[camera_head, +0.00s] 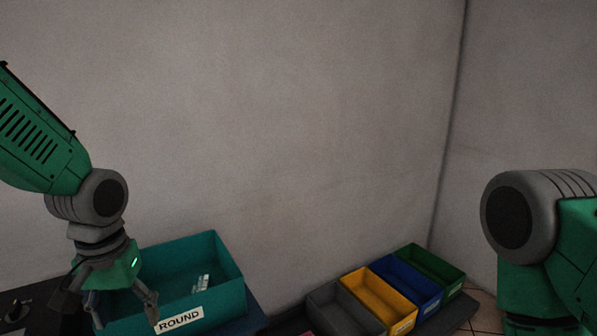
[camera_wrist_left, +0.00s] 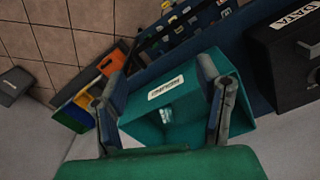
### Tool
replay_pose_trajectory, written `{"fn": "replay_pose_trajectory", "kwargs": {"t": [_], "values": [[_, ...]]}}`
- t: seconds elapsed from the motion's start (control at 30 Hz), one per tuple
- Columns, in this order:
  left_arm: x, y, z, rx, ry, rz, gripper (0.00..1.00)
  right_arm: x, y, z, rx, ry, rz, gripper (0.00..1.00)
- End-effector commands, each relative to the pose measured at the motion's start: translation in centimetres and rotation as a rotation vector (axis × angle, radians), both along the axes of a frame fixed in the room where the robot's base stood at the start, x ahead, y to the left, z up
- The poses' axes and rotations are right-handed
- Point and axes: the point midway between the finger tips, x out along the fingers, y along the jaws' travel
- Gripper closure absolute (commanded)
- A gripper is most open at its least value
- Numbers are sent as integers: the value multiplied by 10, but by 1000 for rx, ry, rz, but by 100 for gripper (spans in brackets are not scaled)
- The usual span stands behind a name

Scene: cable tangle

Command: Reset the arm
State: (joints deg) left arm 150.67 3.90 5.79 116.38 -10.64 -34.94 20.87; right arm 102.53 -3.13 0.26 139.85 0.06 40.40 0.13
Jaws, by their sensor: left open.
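My left arm comes in from the left in the head view and hangs bent downward. My left gripper (camera_head: 123,312) is open, with its fingers spread over the left part of a teal bin (camera_head: 222,262) labelled ROUND. In the left wrist view the two fingers (camera_wrist_left: 160,75) stand wide apart with nothing between them, and the teal bin (camera_wrist_left: 240,128) lies beyond them. Small pale, shiny pieces (camera_head: 201,283) lie inside the bin; they also show in the wrist view (camera_wrist_left: 166,114). My right arm shows at the right edge of the head view; its gripper is out of view.
A row of grey (camera_head: 325,317), yellow (camera_head: 370,292), blue (camera_head: 412,282) and green (camera_head: 440,264) bins stands right of the teal bin. A dark box (camera_wrist_left: 288,75) labelled DATA is beside the teal bin. A bare wall (camera_head: 280,130) rises behind; the space before it is clear.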

Motion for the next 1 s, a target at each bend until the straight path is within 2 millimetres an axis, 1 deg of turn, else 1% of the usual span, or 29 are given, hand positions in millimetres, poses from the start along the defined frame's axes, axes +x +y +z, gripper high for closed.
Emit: {"fn": "replay_pose_trajectory", "kwargs": {"t": [0.03,0.23,0.37,0.47,0.57,0.63,0.67,0.7,0.77,0.8,0.87,0.9,1.0], "values": [[-2,0,-11,-3,5,-3,41,0,0,-3,0,0,0,60],[-7,-3,-52,-15,6,-19,41,0,0,-11,0,-1,0,60],[-17,-5,-85,-25,3,-31,41,0,0,-18,0,-1,0,60],[-29,-6,-116,-33,2,-42,41,0,0,-25,0,-1,0,60],[-43,-7,-153,-40,1,-54,41,0,0,-33,0,0,0,60],[-56,-8,-184,-44,0,-67,41,0,0,-40,0,0,0,60],[-64,-8,-200,-46,1,-72,41,0,0,-44,0,0,0,60],[-76,-7,-222,-47,2,-81,41,0,0,-49,0,0,0,60],[-99,-6,-259,-46,0,-96,41,0,0,-60,0,0,0,60],[-117,-5,-283,-43,-1,-106,41,0,0,-67,0,0,0,60],[-145,-2,-315,-35,-9,-127,41,0,0,-77,0,0,0,60],[-162,0,-333,-29,-14,-139,41,0,0,-83,0,0,0,60],[-198,6,-362,-11,-27,-172,41,-1,0,-94,0,1,0,60]]}}
